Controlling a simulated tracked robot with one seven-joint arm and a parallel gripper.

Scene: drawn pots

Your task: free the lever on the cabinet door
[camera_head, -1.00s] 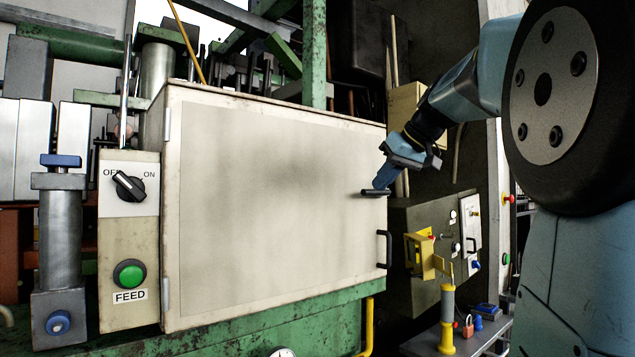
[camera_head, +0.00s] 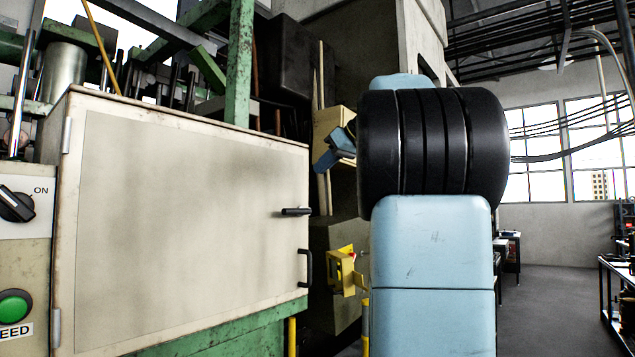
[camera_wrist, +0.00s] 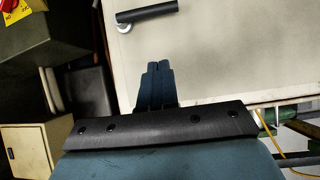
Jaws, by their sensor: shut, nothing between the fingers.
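The cabinet door (camera_head: 190,215) is a pale, worn panel and looks closed. Its lever (camera_head: 296,211) is a short black bar near the right edge, lying about horizontal. In the wrist view the lever (camera_wrist: 147,12) shows at the top, with its round metal pivot at its left end. My gripper (camera_head: 320,165) is above and right of the lever, apart from it, and partly hidden behind my arm. In the wrist view my gripper's fingers (camera_wrist: 157,68) are together and empty, with a gap between them and the lever.
A black pull handle (camera_head: 306,267) sits below the lever. A yellow bracket (camera_head: 345,272) stands right of the cabinet. A green post (camera_head: 239,65) rises behind the cabinet. The switch panel (camera_head: 22,235) is at the left. Open floor (camera_head: 560,300) shows at the right.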

